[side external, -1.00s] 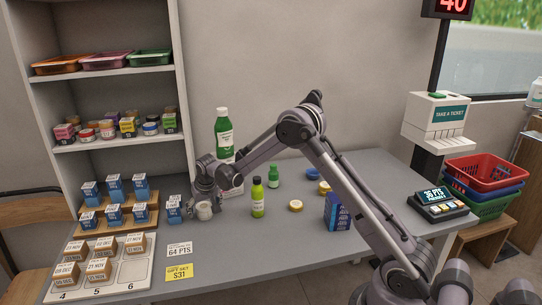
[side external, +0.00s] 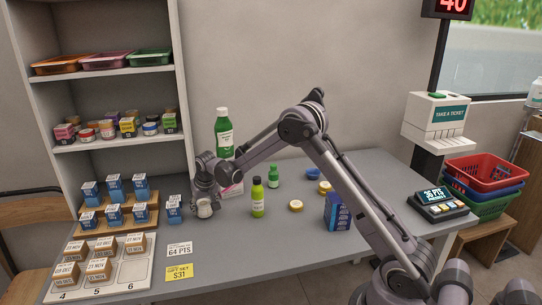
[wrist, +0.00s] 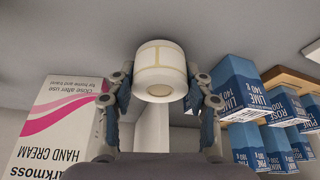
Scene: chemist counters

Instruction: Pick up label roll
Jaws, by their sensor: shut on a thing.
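The label roll (wrist: 160,70) is a white cylinder with tan bands. In the wrist view it sits between the two fingers of my gripper (wrist: 160,98), which is shut on it. In the side external view the label roll (side external: 204,208) is small and white, at the lower end of my gripper (side external: 204,198), over the left part of the counter. I cannot tell from this view whether it touches the counter.
A blue-and-white box (side external: 174,209) stands close on the left. A hand cream box (wrist: 58,125) and a green bottle (side external: 224,135) stand behind. A lime green bottle (side external: 257,198) is to the right. The counter in front (side external: 225,240) is clear.

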